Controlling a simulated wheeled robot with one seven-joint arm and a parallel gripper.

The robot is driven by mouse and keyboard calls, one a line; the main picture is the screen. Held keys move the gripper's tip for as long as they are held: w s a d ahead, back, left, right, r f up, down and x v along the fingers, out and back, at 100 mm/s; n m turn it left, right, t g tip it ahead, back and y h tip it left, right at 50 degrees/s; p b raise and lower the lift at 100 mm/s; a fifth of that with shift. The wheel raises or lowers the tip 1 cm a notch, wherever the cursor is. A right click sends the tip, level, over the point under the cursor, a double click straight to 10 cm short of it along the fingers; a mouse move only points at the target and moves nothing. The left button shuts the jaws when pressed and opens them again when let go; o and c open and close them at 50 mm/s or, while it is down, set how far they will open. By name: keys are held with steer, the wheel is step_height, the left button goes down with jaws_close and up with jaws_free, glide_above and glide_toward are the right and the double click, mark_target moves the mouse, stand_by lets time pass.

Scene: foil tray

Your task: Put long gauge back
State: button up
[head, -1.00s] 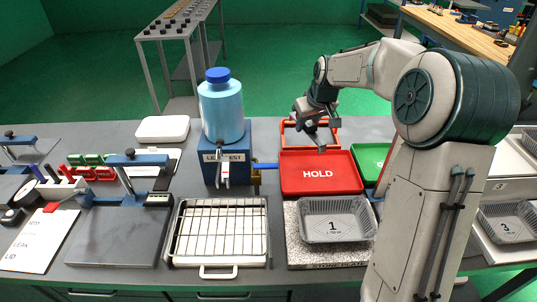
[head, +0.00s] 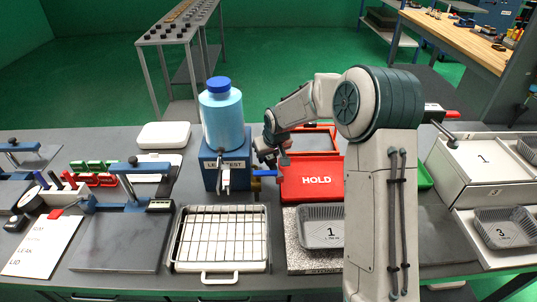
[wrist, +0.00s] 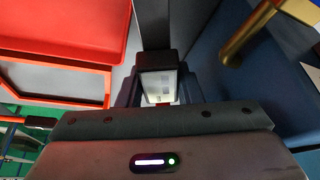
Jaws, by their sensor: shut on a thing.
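My gripper (wrist: 160,98) is shut on a dark thing with a black block and a pale label face, which I take to be the long gauge (wrist: 154,30). In the wrist view a dark straight bar runs up from the block, out of the frame. In the head view my gripper (head: 271,154) is above the bench, just right of the blue leak-test stand (head: 211,175) and left of the red HOLD tray (head: 317,195). The held gauge is too small there to make out clearly. I cannot tell which spot is the gauge's own place.
A blue bottle (head: 222,120) tops the stand, with a brass fitting (wrist: 237,48) low beside my gripper. A wire rack (head: 220,237), foil tray 1 (head: 325,212) and red and green holders (head: 100,179) occupy the bench.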

steer(key=shift+f+b, duration=0.45)
steer(key=shift+b, duration=0.05)
steer(key=o, duration=1.1)
steer(key=shift+o, duration=0.2)
steer(key=shift+r+p, duration=0.55)
steer(key=shift+r, duration=0.25)
steer(key=s+b+v, duration=0.1)
steer(key=v, duration=1.1)
steer(key=s+d+m+h, duration=0.1)
steer(key=s+d, duration=0.4)
steer(key=s, duration=1)
steer(key=s+d+r+m+g, duration=0.1)
steer(key=s+d+m, duration=0.2)
steer(key=s, duration=1.2)
steer(key=d, duration=0.3)
steer(key=shift+s+r+m+h, duration=0.2)
steer(key=shift+s+m+h, duration=0.1)
steer(key=shift+s+h, duration=0.1)
